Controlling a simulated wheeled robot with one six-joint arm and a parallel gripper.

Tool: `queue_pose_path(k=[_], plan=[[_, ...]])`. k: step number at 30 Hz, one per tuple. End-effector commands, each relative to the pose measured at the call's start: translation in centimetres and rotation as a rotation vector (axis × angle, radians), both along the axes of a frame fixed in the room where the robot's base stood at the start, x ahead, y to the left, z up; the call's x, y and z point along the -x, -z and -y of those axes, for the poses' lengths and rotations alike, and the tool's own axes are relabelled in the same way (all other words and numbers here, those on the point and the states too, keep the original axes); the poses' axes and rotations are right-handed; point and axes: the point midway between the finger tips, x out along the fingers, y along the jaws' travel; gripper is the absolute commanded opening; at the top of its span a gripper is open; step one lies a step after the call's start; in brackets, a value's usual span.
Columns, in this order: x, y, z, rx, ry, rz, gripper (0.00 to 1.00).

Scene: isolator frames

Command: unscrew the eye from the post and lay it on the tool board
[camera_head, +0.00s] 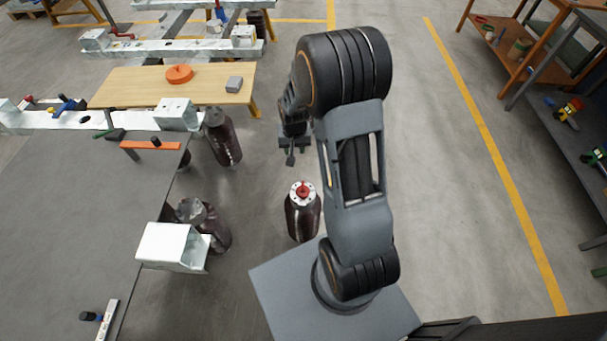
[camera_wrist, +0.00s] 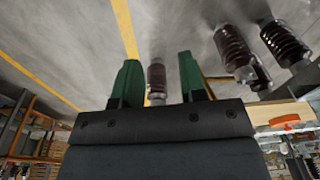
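The red eye (camera_head: 304,188) sits on the white flanged top of a dark brown post (camera_head: 303,218), which stands upright on the floor in the head view. My gripper (camera_head: 291,150) hangs beyond the post, apart from it. In the wrist view my gripper (camera_wrist: 158,60) has its two green fingers spread, with nothing between them. A brown ribbed post (camera_wrist: 157,76) shows in the gap, farther off; no eye can be made out on it. A pale wooden board (camera_head: 215,88), seemingly the tool board, lies at the upper left with an orange round piece (camera_head: 179,74) and a grey block (camera_head: 234,84) on it.
A large grey table (camera_head: 70,200) with a metal box section (camera_head: 174,247) at its edge fills the left. More brown posts (camera_head: 222,138) stand beside it. White metal beams (camera_head: 160,48) lie behind. Open floor (camera_head: 440,180) is at the right, before shelves.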

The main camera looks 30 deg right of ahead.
Motion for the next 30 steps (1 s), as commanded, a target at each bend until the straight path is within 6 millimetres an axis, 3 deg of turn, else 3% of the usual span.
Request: queue_pose_path(k=[1, 3, 9, 23, 30], plan=[[-0.3, 3.3, 0.7, -0.006, 0.028, -0.027, 0.38], [-0.6, 6.5, 1.3, -0.010, 0.061, -0.047, 0.38], [-0.4, 13.2, 2.6, -0.020, 0.127, -0.086, 0.38], [0.0, 19.1, 3.0, -0.024, 0.158, -0.102, 0.38], [0.0, 23.5, 3.0, -0.025, 0.157, -0.103, 0.38]])
